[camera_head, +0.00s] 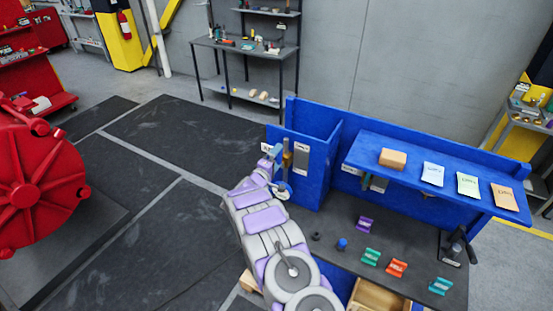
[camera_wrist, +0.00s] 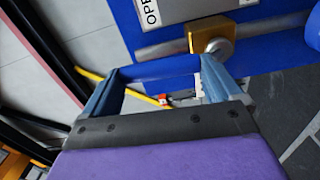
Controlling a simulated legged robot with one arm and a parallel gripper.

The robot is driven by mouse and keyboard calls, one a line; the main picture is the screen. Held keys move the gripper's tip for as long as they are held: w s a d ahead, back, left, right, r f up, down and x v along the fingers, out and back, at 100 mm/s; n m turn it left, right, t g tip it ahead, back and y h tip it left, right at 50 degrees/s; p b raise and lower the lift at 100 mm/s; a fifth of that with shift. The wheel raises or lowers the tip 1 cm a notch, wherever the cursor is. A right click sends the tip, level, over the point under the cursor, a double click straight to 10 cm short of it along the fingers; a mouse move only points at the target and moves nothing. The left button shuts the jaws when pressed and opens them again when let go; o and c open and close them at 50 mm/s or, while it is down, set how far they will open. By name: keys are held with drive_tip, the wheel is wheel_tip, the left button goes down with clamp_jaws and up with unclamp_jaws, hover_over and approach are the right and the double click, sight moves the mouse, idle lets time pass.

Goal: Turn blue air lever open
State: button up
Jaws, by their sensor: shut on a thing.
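The blue air lever (camera_wrist: 160,69) shows in the wrist view as a blue bar across the space between my fingertips, just below a brass valve body (camera_wrist: 212,36). My gripper (camera_wrist: 160,78) is shut on the lever, with one blue-grey finger at each end of the visible bar. In the head view my gripper (camera_head: 272,166) is at the left end panel of the blue bench, next to the brass fitting (camera_head: 287,156). The lever is too small and too covered by my gripper to make out there.
A white label (camera_wrist: 152,12) with the letters "OPE" is beside the valve. The blue bench (camera_head: 320,135) has a shelf (camera_head: 410,165) with a box and several packets. Small coloured parts lie on its dark worktop (camera_head: 335,215). A red machine (camera_head: 35,190) stands left; floor mats between are clear.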

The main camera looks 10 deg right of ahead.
drive_tip(key=shift+a, duration=0.2)
drive_tip(key=o, duration=1.1)
drive_tip(key=shift+o, duration=0.3)
drive_tip(key=shift+w+a+f, duration=0.1)
drive_tip(key=shift+w+f, duration=0.1)
drive_tip(key=b+v, duration=0.3)
drive_tip(key=v, duration=1.4)
drive_tip(key=shift+a, duration=0.15)
